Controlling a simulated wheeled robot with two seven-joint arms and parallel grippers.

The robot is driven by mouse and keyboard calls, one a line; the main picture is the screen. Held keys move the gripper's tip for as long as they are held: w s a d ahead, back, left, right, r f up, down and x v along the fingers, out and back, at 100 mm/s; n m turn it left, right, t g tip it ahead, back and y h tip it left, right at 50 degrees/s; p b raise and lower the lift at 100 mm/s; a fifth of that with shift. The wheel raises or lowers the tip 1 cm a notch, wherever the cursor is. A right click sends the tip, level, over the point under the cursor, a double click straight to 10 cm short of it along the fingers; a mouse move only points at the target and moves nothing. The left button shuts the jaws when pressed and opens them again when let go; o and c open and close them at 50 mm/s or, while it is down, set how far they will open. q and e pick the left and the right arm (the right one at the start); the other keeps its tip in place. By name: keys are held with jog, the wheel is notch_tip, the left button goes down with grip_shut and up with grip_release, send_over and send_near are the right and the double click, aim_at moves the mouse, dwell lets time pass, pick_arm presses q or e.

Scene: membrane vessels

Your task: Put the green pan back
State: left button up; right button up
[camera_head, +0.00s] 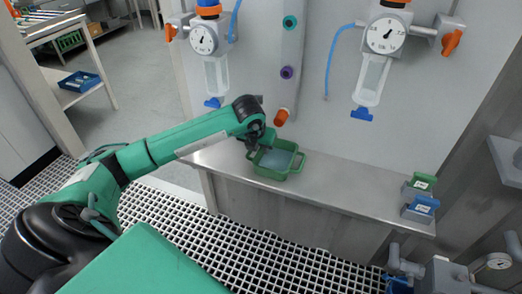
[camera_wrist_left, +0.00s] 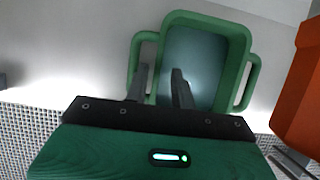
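The green pan (camera_head: 281,176) is a small tray with a handle at each side and a grey-blue inside. It stands on the steel bench below the wall vessels, and shows in the left wrist view (camera_wrist_left: 240,42). My left gripper (camera_head: 254,150) is at its left end, above the left handle. In the left wrist view my left gripper (camera_wrist_left: 159,72) has its two fingers apart, one over the left handle and one over the pan's inside. Contact with the pan cannot be told. My right gripper is not in view.
An orange-capped spout (camera_head: 282,117) sticks out just above the pan. Two gauged vessels (camera_head: 371,80) hang on the wall.

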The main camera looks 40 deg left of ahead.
pick_arm(q)
jog(key=v, duration=0.9)
jog(key=shift+s, duration=0.15)
